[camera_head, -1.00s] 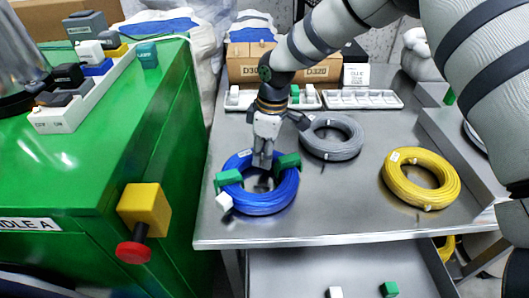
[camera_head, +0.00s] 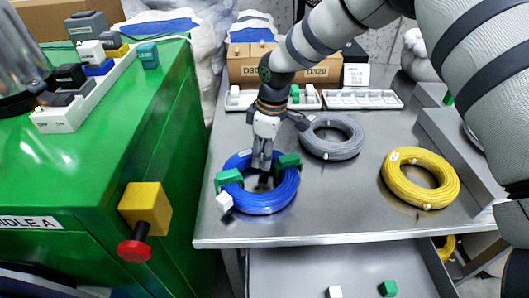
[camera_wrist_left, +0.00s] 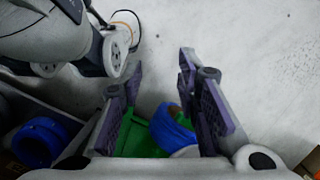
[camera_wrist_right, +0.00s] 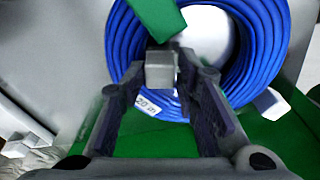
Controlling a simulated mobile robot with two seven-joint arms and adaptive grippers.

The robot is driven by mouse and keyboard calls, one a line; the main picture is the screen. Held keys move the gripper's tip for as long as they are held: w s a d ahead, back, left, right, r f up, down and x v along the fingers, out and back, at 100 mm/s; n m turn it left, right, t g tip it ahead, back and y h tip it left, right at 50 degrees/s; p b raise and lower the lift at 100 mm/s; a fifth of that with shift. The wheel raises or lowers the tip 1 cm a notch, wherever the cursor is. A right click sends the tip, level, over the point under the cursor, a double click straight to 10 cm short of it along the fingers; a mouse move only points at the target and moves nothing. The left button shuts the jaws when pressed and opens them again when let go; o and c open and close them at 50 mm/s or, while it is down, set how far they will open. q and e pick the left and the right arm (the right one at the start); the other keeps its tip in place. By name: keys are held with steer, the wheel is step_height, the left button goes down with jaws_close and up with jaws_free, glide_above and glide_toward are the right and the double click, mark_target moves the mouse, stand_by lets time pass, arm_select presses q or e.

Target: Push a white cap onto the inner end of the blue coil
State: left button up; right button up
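The blue coil (camera_head: 270,200) lies on the near left of the metal table, with green clips (camera_head: 228,178) on it. My right gripper (camera_head: 262,168) points down into the coil's ring. In the right wrist view, its fingers (camera_wrist_right: 162,75) are closed in on a white cap (camera_wrist_right: 160,70), by the coil's inner side and below a green clip (camera_wrist_right: 158,15). Whether the cap sits on the inner end is hidden. Another white cap (camera_head: 224,201) is at the coil's outer left side. My left gripper (camera_wrist_left: 160,65) is open and empty in its wrist view, and out of the head view.
A grey coil (camera_head: 332,137) and a yellow coil (camera_head: 420,180) lie to the right. White trays (camera_head: 365,99) stand at the back. A green cabinet (camera_head: 150,130) with a yellow and red handle stands left. An open drawer (camera_head: 320,265) below holds a white and a green block.

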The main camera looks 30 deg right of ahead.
steer(key=shift+s+f, duration=0.15)
steer(key=shift+f, duration=0.2)
steer(key=o, duration=0.7)
steer(key=shift+r, duration=0.1)
steer(key=shift+w+r+p, duration=0.2)
steer(key=shift+r+p, duration=0.2)
steer(key=shift+r, duration=1.05)
arm_select(q)
steer(key=shift+w+r+t+p, duration=0.4)
steer(key=shift+w+r+p, duration=0.05)
steer(key=shift+w+r, duration=0.6)
arm_select(e)
steer(key=shift+r, duration=2.25)
